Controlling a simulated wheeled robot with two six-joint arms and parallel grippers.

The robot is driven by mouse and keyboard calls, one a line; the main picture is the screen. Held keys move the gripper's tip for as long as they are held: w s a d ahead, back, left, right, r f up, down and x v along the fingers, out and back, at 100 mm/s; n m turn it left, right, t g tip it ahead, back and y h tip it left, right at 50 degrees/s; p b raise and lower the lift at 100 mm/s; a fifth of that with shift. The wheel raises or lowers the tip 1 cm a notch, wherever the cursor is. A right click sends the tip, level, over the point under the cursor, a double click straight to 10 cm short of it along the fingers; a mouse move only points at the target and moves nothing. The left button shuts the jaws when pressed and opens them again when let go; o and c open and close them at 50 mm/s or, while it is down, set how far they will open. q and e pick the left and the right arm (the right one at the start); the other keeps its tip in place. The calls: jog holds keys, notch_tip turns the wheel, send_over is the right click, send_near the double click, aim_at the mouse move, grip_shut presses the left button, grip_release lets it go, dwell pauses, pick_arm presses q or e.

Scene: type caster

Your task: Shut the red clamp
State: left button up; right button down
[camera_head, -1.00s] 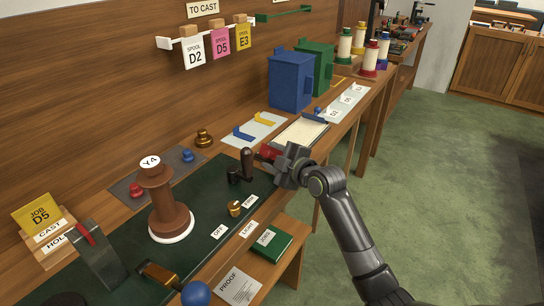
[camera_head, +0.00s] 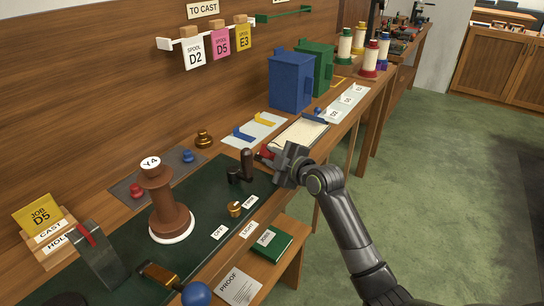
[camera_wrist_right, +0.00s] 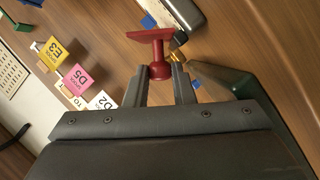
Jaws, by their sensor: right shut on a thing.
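The red clamp (camera_head: 266,152) shows as a small red piece at the right edge of the workbench, beyond the dark upright handle. In the right wrist view it is a red T-shaped handle (camera_wrist_right: 157,48) with a wide bar and a round stem end. My right gripper (camera_head: 280,163) reaches it from the right, and its body hides much of the clamp. In the wrist view its two fingers (camera_wrist_right: 161,80) stand on either side of the stem end and are shut on it. My left gripper is in neither view.
A dark handle (camera_head: 246,160) stands just left of the clamp. A brown spool marked Y4 (camera_head: 165,195) stands on the dark green mat (camera_head: 120,232). A cream-coloured tray (camera_head: 303,132) and blue bin (camera_head: 290,82) lie beyond. Green floor (camera_head: 430,190) is open to the right.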

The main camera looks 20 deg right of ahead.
jog(key=shift+w+d+r+m+g+p, duration=0.15)
jog(key=shift+d+r+m+g+p, duration=0.15)
jog(key=shift+m+p, duration=0.4)
jog(key=shift+w+r+p, duration=0.1)
jog(key=shift+p, duration=0.3)
jog(key=shift+w+d+m+g+y+p, duration=0.25)
jog(key=shift+d+m+g+y+p, duration=0.2)
jog(key=shift+m, duration=0.35)
jog(key=shift+w+d+m+g, duration=0.2)
jog(key=shift+m+g, duration=0.15)
jog(key=shift+m, duration=0.25)
jog(key=shift+w+d+m+g+y, duration=0.3)
jog(key=shift+d+m+g+y, duration=0.1)
jog(key=shift+m+y, duration=0.35)
jog(key=shift+w+d+f+m+g+y, duration=0.1)
jog(key=shift+w+d+m+g+y, duration=0.1)
jog(key=shift+m, duration=0.25)
jog(key=shift+w+d+f+m+g+y, duration=0.1)
jog(key=shift+m+g, duration=0.1)
jog(key=shift+m, duration=0.2)
